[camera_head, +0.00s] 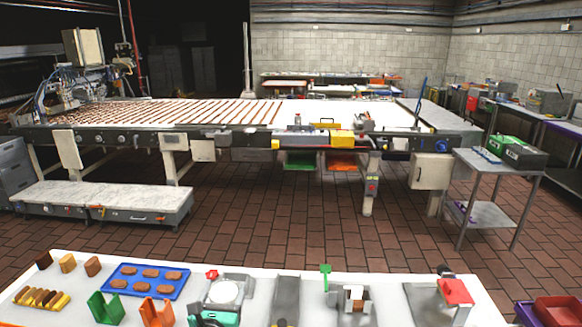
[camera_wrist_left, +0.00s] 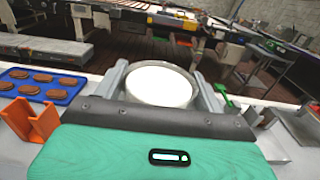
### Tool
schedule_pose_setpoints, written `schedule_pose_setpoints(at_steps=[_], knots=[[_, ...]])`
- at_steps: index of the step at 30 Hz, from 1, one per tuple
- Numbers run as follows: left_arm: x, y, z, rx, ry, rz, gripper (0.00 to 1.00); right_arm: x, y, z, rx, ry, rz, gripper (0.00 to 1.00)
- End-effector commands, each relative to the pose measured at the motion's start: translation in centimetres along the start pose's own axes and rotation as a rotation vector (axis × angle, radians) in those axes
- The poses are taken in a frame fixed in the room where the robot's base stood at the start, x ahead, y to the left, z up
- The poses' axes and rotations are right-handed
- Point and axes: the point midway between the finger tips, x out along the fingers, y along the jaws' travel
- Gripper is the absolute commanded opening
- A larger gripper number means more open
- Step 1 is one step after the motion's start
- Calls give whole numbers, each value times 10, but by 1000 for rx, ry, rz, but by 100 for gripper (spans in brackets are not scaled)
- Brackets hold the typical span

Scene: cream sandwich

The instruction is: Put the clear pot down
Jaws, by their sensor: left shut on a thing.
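The clear pot (camera_head: 224,293) with white cream in it is at the front of the white table in the head view. My left gripper (camera_head: 226,296) is around it, with its teal body just below it in the picture. In the left wrist view the pot (camera_wrist_left: 160,85) sits between the two grey fingers (camera_wrist_left: 160,88), which are shut on it. It looks upright. Its underside is hidden, so I cannot tell whether it touches the table. My right gripper is not in view.
On the white table (camera_head: 190,262), a blue tray (camera_head: 183,291) with brown biscuits, a green holder (camera_head: 105,308) and an orange holder (camera_head: 157,313) stand left of the pot. A green scoop (camera_head: 326,274) and a red-topped device (camera_head: 455,291) stand right. A conveyor (camera_head: 335,113) is beyond the tiled floor.

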Motion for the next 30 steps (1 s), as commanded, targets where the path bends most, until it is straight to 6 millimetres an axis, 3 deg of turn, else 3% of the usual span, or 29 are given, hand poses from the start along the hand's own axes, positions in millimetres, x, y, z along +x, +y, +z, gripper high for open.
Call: schedule_pose_setpoints(at_steps=[7, 12, 18, 24, 30], knots=[[-73, 3, -25, -2, 5, 6, 37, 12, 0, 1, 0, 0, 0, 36], [-123, 6, -30, -2, 4, 14, 37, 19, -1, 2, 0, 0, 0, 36], [-168, 11, -29, -1, 2, 25, 37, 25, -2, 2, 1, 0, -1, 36], [-190, 14, -24, 1, -2, 32, 37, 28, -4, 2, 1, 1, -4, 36], [-194, 14, -23, -1, -2, 34, 37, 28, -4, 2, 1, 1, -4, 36]])
